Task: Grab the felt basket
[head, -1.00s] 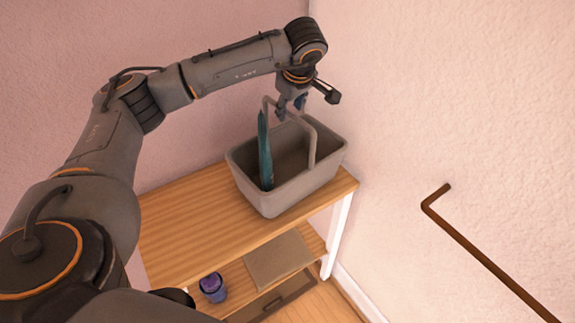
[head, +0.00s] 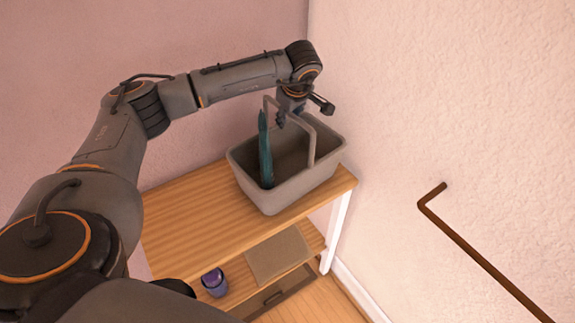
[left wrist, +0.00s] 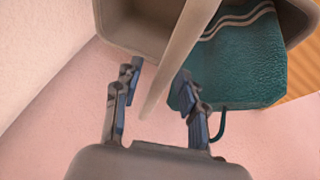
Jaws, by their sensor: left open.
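The grey felt basket (head: 290,188) stands upright on the wooden shelf's top, with a raised handle (head: 312,140) arching over it. A teal item (head: 265,155) stands inside at its left end. My left gripper (head: 283,119) is above the basket at the handle's top. In the left wrist view my left gripper (left wrist: 157,82) is open, with the handle (left wrist: 178,60) passing between its two fingers. The basket's wall (left wrist: 125,28) and the teal item (left wrist: 243,65) lie beyond the fingers. Whether the fingers touch the handle I cannot tell. My right gripper is not in view.
The wooden shelf (head: 190,207) stands against the pink wall in the corner. On its lower level are a purple-blue cup (head: 214,282) and a flat beige item (head: 277,256). A brown rail (head: 480,260) runs along the right wall. The shelf top left of the basket is clear.

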